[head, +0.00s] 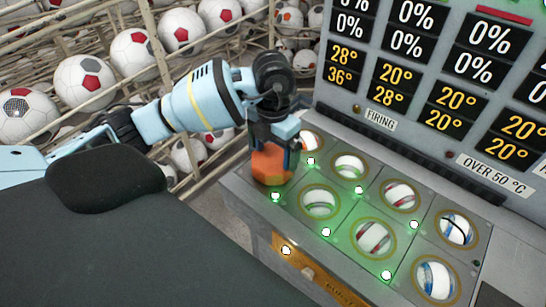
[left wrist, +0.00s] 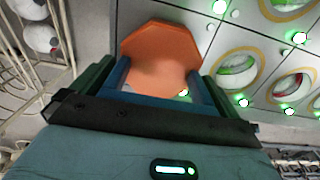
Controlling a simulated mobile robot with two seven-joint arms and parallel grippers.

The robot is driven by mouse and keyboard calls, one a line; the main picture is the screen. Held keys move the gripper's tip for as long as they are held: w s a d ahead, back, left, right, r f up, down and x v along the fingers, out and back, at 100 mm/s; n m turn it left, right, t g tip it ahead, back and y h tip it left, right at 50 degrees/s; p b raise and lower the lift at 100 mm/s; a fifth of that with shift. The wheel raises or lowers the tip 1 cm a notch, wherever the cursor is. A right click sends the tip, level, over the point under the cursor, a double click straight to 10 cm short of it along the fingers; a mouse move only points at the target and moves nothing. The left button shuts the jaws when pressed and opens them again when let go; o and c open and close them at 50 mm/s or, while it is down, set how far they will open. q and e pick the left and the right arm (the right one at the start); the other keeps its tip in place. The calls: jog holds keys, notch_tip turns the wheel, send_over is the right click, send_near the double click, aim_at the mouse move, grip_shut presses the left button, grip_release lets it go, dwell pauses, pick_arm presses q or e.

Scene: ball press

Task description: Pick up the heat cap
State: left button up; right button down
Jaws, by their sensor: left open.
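The orange, many-sided heat cap (head: 270,165) sits at the left end of the grey press top in the head view. It fills much of the upper middle of the left wrist view (left wrist: 160,50). My left gripper (head: 274,143) is directly above it, pointing down. In the left wrist view its blue fingers (left wrist: 158,88) reach to both sides of the cap and are open. I cannot tell whether they touch it. Whatever is under the cap is hidden. My right gripper is not in view.
The press top (head: 340,225) holds several ringed round ports with balls inside and lit green dots. A display panel (head: 430,90) with percent and temperature readouts rises behind it. Racks of soccer balls (head: 135,52) stand at the back left.

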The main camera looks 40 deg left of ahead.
pick_arm(q)
jog(key=c, duration=1.4)
jog(key=shift+w+r, duration=0.1)
jog(key=shift+r, duration=0.6)
notch_tip(320, 180, up, 3)
jog(key=shift+f, duration=0.2)
jog(key=s+d, duration=0.2)
jog(key=s, duration=0.3)
jog(key=s+d, duration=0.2)
jog(key=s, duration=0.3)
jog(key=s+d+r, duration=0.1)
jog(key=s, duration=0.4)
jog(key=shift+d, duration=0.4)
